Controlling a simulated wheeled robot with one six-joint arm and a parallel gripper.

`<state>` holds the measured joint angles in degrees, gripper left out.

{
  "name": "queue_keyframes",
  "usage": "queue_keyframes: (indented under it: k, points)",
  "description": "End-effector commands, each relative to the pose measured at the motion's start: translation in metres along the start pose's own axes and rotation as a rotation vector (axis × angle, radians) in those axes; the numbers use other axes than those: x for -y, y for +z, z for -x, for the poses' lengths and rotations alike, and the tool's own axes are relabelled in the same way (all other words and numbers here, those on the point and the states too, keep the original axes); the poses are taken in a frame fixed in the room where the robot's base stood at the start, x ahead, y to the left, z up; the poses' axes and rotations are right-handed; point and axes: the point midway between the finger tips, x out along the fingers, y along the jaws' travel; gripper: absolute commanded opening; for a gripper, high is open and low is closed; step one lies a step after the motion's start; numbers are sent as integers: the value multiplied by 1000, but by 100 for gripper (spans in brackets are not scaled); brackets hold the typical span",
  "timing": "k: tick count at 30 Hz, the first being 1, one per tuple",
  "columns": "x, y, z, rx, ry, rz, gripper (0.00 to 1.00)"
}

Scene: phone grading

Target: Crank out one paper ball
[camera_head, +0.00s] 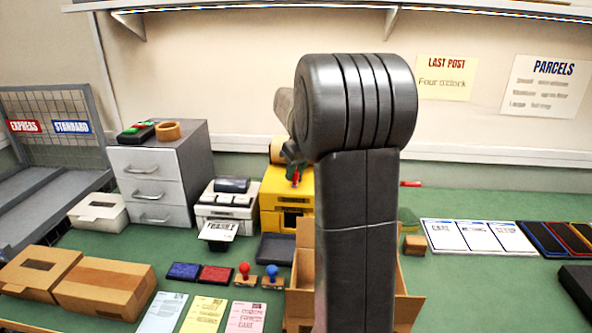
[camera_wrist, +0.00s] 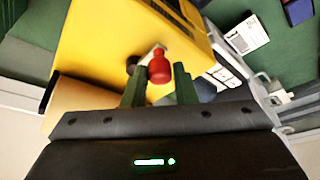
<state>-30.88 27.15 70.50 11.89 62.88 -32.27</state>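The yellow machine (camera_head: 278,187) stands on the green counter just left of my arm, with a cream roll (camera_head: 276,150) at its top. Its red crank knob (camera_head: 296,176) sits on the side by my gripper (camera_head: 291,160). In the wrist view the yellow machine (camera_wrist: 105,38) fills the upper left. The red knob (camera_wrist: 159,69) lies between the tips of my gripper's (camera_wrist: 158,78) two dark green fingers. Gaps show on both sides of the knob, so the fingers are open around it. No paper ball is visible; my arm hides part of the machine.
An open cardboard box (camera_head: 302,268) stands in front, partly behind my arm. A white printer (camera_head: 226,203) stands left of the machine, beside a grey drawer unit (camera_head: 158,172). A dark tray (camera_head: 275,249) and stamps lie in front. Cards (camera_head: 453,238) lie at right.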

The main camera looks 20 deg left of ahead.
Motion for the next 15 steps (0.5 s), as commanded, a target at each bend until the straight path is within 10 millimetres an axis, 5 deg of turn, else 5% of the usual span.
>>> queue_keyframes:
  k: [3,15]
  points:
    - [0,0,0,0,0,0,1]
    - [3,-2,0,2,24,-56,0]
